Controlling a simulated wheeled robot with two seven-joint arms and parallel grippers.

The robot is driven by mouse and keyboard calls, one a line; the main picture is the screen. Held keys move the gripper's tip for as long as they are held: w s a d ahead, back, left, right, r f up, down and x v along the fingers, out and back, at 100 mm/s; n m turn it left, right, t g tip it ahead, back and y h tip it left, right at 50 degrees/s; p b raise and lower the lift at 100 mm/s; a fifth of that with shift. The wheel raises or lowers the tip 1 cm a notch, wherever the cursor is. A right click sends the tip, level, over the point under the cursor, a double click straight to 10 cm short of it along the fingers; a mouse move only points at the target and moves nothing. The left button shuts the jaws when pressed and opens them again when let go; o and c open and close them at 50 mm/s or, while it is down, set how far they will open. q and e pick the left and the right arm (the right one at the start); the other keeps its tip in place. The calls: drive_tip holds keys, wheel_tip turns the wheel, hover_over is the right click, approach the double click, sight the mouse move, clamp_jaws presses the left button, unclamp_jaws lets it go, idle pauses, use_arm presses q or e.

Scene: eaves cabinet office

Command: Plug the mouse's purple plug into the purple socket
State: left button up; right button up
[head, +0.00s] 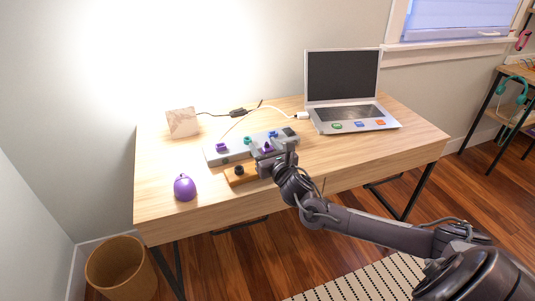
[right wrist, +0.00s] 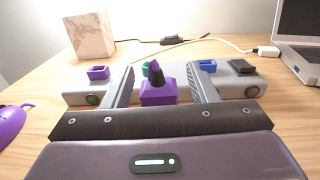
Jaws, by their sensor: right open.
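The purple mouse (head: 185,187) lies at the desk's left front; part of it shows at the left of the wrist view (right wrist: 12,122). The purple plug (right wrist: 158,92), a purple block with a dark tapered top, stands between the fingers of my right gripper (right wrist: 162,88). The fingers are open, with gaps on both sides of the plug. In the head view my right gripper (head: 270,150) is over the desk's front middle. The purple socket (head: 221,147) is at the left end of a grey strip (right wrist: 110,93), beyond and left of the plug. My left gripper is not in view.
The strip also has teal (right wrist: 145,68) and blue (right wrist: 207,66) sockets and a black piece (right wrist: 242,66). An orange-brown block (head: 238,177) lies in front of it. A laptop (head: 350,115) stands at right, a pale box (head: 182,122) at back left. Cables run behind.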

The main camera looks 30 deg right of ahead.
drive_tip(key=c, duration=0.9)
drive_tip(key=shift+c, duration=0.7)
drive_tip(key=shift+r, duration=0.1)
